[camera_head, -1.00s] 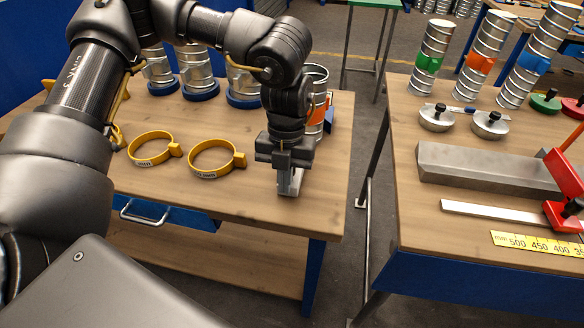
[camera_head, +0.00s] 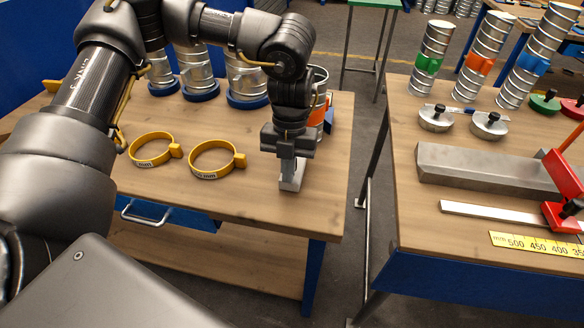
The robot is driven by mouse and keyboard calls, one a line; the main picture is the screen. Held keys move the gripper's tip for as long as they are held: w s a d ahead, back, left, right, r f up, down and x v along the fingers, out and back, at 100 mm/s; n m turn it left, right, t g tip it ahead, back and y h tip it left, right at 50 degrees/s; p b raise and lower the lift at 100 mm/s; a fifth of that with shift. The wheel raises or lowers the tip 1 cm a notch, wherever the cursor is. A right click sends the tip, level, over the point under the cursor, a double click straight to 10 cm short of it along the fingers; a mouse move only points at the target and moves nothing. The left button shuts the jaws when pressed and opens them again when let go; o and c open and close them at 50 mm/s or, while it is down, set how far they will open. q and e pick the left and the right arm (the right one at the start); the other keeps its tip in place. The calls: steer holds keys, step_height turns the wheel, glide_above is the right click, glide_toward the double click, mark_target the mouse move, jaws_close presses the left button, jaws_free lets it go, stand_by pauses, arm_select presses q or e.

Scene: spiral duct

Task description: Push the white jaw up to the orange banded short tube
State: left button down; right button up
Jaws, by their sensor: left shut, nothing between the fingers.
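My left gripper (camera_head: 288,172) points down over the right part of the left wooden table and is shut. The white jaw (camera_head: 296,178), a small pale block, is at its fingertips, partly hidden by them; I cannot tell whether they touch. The orange banded short tube (camera_head: 318,104) stands behind the gripper, partly hidden by my left wrist. It is a metal tube with an orange band, and a gap of bare table shows between it and the white jaw. A blue piece (camera_head: 329,119) shows at its right side. My right gripper is not in view.
Two yellow ring clamps (camera_head: 213,159) lie left of the gripper. Several metal ducts with blue bases (camera_head: 247,102) stand behind them. The right table (camera_head: 420,221) holds banded tubes, a metal bar (camera_head: 485,169) and a red tool. A floor gap separates the tables.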

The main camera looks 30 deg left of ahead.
arm_select(q)
steer(key=shift+w+a+p, duration=0.25)
steer(key=shift+w+a, duration=0.05)
steer(key=shift+w, duration=0.75)
steer(key=shift+w+a+p, duration=0.25)
steer(key=shift+w+p, duration=0.05)
steer(key=shift+w, duration=0.75)
steer(key=shift+w+a+p, duration=0.25)
steer(key=shift+w+a, duration=0.05)
steer(key=shift+w, duration=0.75)
steer(key=shift+s, duration=0.1)
steer(key=shift+s+d, duration=0.2)
steer(key=shift+s, duration=0.35)
steer(key=shift+s+d, duration=0.15)
steer(key=shift+s, duration=0.35)
steer(key=shift+r, duration=0.1)
step_height(320, 180, up, 9)
steer(key=p, duration=0.7)
steer(key=shift+p, duration=0.4)
